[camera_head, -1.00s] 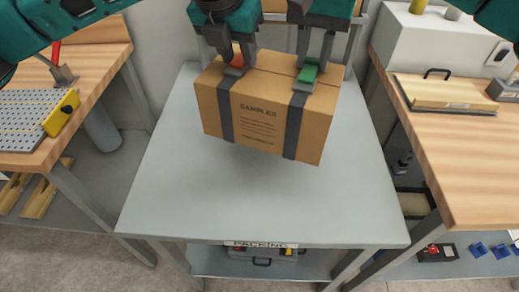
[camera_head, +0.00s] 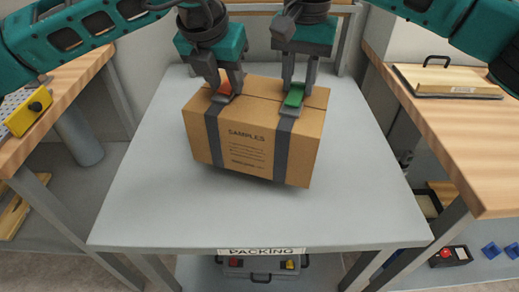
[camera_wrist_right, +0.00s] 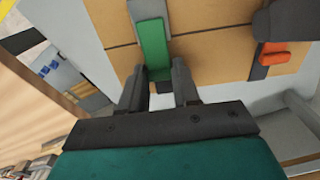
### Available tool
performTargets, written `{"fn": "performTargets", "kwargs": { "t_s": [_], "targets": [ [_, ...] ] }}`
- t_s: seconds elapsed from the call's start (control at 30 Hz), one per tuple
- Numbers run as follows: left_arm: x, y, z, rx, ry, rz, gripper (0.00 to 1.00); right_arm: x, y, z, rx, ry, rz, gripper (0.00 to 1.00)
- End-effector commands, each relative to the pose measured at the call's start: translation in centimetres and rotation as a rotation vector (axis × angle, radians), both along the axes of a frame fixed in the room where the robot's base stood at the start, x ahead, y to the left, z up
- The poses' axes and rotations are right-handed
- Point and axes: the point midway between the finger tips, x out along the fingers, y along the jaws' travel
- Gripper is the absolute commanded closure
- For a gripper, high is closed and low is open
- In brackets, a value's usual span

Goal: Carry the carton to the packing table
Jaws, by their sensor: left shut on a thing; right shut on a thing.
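The carton (camera_head: 245,145) is a brown box marked "SAMPLES" with two dark straps, a red handle (camera_head: 227,91) and a green handle (camera_head: 294,97) on top. It is over the grey packing table (camera_head: 150,205), slightly tilted; I cannot tell if it touches the top. My left gripper (camera_head: 224,98) is shut on the red handle. My right gripper (camera_head: 290,108) is shut on the green handle. In the right wrist view the green handle (camera_wrist_right: 153,45) lies between the right fingers, and the carton top (camera_wrist_right: 210,30) shows behind.
Wooden benches stand at the left (camera_head: 60,110) and right (camera_head: 455,140). A yellow block (camera_head: 28,111) is on the left bench and a flat wooden case (camera_head: 450,80) on the right one. A "PACKING" label (camera_head: 262,251) marks the front edge. The table top around the carton is clear.

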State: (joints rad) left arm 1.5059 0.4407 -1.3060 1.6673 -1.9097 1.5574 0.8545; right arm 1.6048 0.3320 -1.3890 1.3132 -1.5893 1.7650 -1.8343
Motion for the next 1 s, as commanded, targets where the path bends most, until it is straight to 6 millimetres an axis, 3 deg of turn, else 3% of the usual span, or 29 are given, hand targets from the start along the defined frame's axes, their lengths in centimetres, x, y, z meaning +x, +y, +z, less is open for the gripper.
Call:
{"fn": "performTargets", "kwargs": {
  "t_s": [0.37,1.0],
  "targets": [
    [0.0,0.1,-0.4,0.001,-0.001,0.002,1.00,0.0,-0.1,-0.4,-0.001,0.000,-0.001,1.00],
    [0.0,0.1,-3.9,0.001,-0.001,0.003,1.00,0.0,-0.1,-4.0,-0.001,-0.001,-0.001,1.00]
  ]
}}
